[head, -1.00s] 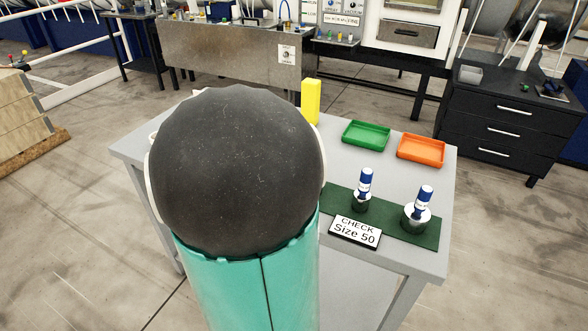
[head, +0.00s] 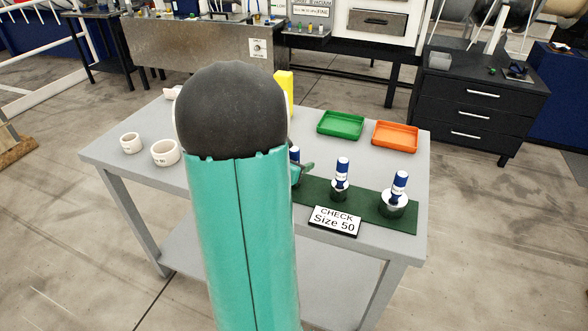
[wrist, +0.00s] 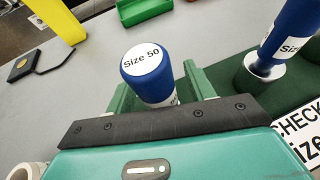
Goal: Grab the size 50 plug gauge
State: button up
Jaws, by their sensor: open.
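The size 50 plug gauge (wrist: 147,72) has a blue handle with a white cap reading "Size 50". In the wrist view it stands between the two green fingers of my gripper (wrist: 157,84), which are open on either side of it. Its lower end is hidden by my gripper. In the head view only its blue top (head: 294,153) shows beside my arm, and a bit of my gripper (head: 304,172) shows at the green mat's left end. Two more blue-handled gauges stand on the mat, a middle one (head: 342,170) and a right one (head: 399,187).
A sign (head: 334,221) reading "CHECK Size 50" stands at the front of the green mat (head: 372,208). Behind are a green tray (head: 341,125), an orange tray (head: 395,137) and a yellow block (head: 285,92). White rings (head: 165,153) stand left of my arm.

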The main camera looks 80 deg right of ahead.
jog(key=c, duration=1.2)
jog(key=shift+o, duration=0.2)
jog(key=shift+r, duration=0.1)
jog(key=shift+r, duration=0.5)
notch_tip(320, 180, up, 3)
jog(key=shift+w+a+f, duration=0.1)
jog(key=shift+w+f, duration=0.05)
jog(key=shift+f, duration=0.05)
jog(key=w+a+r, duration=0.7)
jog(key=a+r, duration=0.2)
jog(key=a, duration=0.2)
jog(key=shift+w+a+r, duration=0.15)
jog(key=shift+w+a, duration=0.05)
jog(key=shift+w, duration=0.15)
